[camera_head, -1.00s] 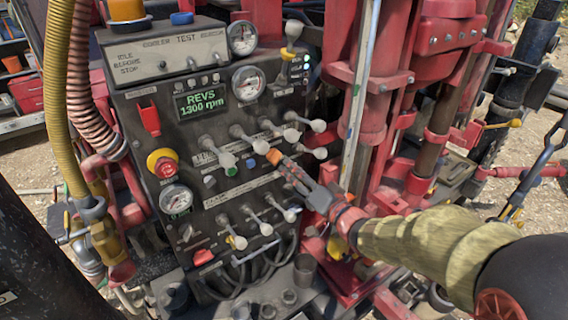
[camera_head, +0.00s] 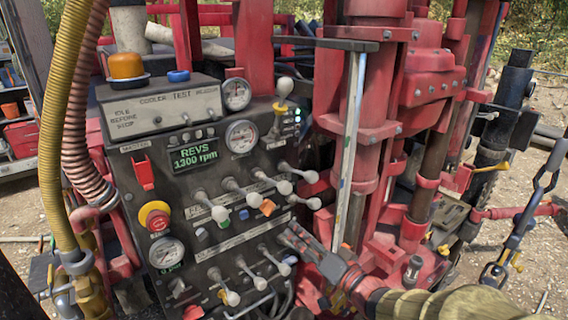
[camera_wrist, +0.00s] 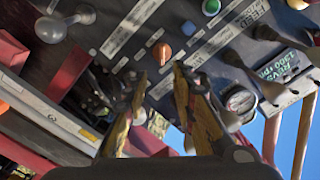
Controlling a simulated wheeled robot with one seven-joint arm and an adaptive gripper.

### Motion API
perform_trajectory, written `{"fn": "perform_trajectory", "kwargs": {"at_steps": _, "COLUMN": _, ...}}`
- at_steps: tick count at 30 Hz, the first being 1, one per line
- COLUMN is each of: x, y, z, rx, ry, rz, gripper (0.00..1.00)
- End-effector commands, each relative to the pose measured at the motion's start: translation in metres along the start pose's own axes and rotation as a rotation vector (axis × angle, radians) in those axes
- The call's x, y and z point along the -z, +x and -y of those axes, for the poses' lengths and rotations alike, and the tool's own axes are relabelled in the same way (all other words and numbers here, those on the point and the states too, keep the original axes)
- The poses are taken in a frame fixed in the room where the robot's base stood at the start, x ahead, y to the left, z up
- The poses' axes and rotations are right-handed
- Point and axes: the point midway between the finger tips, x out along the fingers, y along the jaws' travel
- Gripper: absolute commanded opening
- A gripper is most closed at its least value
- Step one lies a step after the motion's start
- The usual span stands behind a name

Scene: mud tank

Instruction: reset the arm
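My gripper (camera_head: 288,233) is in front of the control panel, below and slightly right of the orange knob (camera_head: 267,207). In the wrist view, the two fingers of my gripper (camera_wrist: 158,77) stand apart with nothing between them. The orange knob (camera_wrist: 162,52) shows just past the fingertips, apart from them. In the head view my forearm (camera_head: 450,303) in its tan sleeve reaches in from the lower right.
The panel (camera_head: 130,165) carries several levers with pale knobs, gauges and a display (camera_head: 195,158) reading REVS 1300 rpm. A red and yellow stop button (camera_head: 155,218) is at left. Red rig columns (camera_head: 370,120) stand close on the right. Hoses (camera_head: 60,130) hang at left.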

Motion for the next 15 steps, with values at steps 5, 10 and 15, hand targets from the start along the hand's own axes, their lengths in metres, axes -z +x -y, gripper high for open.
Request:
{"fn": "perform_trajectory", "kwargs": {"at_steps": 5, "x": -0.018, "y": -0.008, "z": -0.057, "rx": -0.207, "ry": -0.153, "rz": 0.076, "gripper": 0.27}}
{"fn": "perform_trajectory", "kwargs": {"at_steps": 10, "x": -0.034, "y": -0.049, "z": -0.127, "rx": -0.514, "ry": -0.297, "rz": 0.221, "gripper": 0.27}}
{"fn": "perform_trajectory", "kwargs": {"at_steps": 15, "x": -0.047, "y": -0.112, "z": -0.166, "rx": -0.765, "ry": -0.386, "rz": 0.402, "gripper": 0.27}}
